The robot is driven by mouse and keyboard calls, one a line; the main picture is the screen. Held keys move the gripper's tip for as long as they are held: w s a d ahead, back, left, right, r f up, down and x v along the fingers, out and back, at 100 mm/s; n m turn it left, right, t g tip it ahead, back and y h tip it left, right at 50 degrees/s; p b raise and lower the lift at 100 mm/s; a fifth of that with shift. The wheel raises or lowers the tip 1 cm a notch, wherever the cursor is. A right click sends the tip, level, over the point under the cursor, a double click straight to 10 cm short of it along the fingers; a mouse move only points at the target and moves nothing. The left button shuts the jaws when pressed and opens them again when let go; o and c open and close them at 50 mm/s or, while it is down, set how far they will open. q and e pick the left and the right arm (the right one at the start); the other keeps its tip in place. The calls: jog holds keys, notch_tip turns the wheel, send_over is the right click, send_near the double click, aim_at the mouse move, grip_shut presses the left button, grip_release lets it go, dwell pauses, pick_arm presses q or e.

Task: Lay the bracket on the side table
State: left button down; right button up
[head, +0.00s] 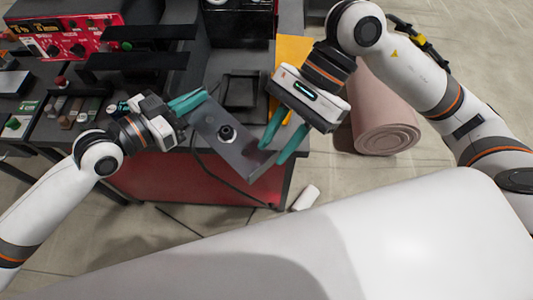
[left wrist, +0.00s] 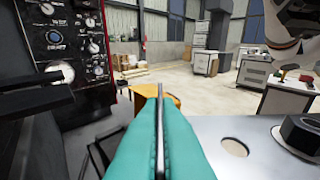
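The bracket (head: 218,138) is a grey metal plate with a round hole and a dark round fitting, held tilted in the air in front of a dark-topped table with a red front (head: 180,178). My left gripper (head: 200,102) is shut on the bracket's upper left end. In the left wrist view its teal fingers (left wrist: 160,135) pinch a thin upright edge, and the bracket's plate (left wrist: 215,135) lies right of them. My right gripper (head: 273,154) is at the bracket's lower right end, its fingers apart with a visible gap. Whether they touch the bracket is unclear. I cannot tell which surface is the side table.
A black square tray (head: 241,92) and a yellow sheet (head: 292,50) lie on the table. A red control unit (head: 75,38) stands at the back left. A pinkish roll (head: 385,125) lies on the floor at right. A large white surface (head: 330,240) fills the foreground.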

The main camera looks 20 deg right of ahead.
aim_at(265, 163)
pick_arm(q)
jog(key=shift+r, duration=0.1)
pick_arm(e)
jog(key=shift+x, duration=2.3)
grip_shut()
pick_arm(q)
jog(key=c, duration=1.6)
grip_release()
pick_arm(e)
jog(key=shift+r, duration=0.1)
